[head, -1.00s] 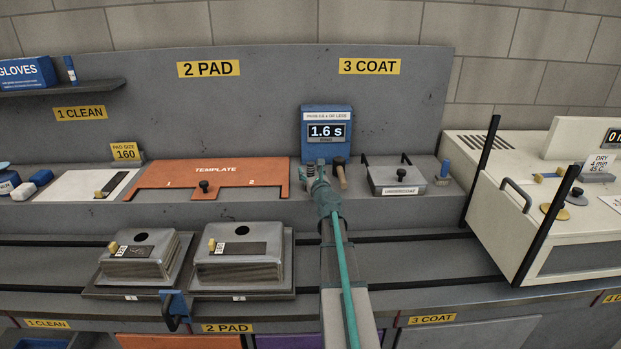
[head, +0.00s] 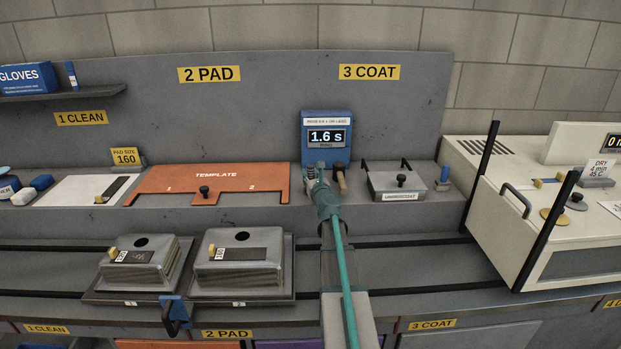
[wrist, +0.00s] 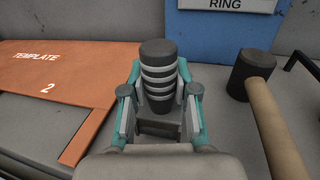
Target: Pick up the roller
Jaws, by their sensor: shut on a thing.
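The roller (wrist: 158,77), a dark cylinder with several pale rings, stands upright between my gripper's fingers in the wrist view. My gripper (wrist: 159,104), with teal and grey fingers, is shut on it, one finger at each side. Its lower end is partly hidden by the gripper. In the head view my gripper (head: 316,178) is at the back ledge, just in front of the blue timer box, and the roller is hard to make out there.
A mallet-like tool (wrist: 256,88) with a dark head and wooden handle lies close on the right. The orange template (head: 230,181) is close on the left. The blue timer box (head: 327,133) stands behind. The undercoat tray (head: 398,183) is farther right.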

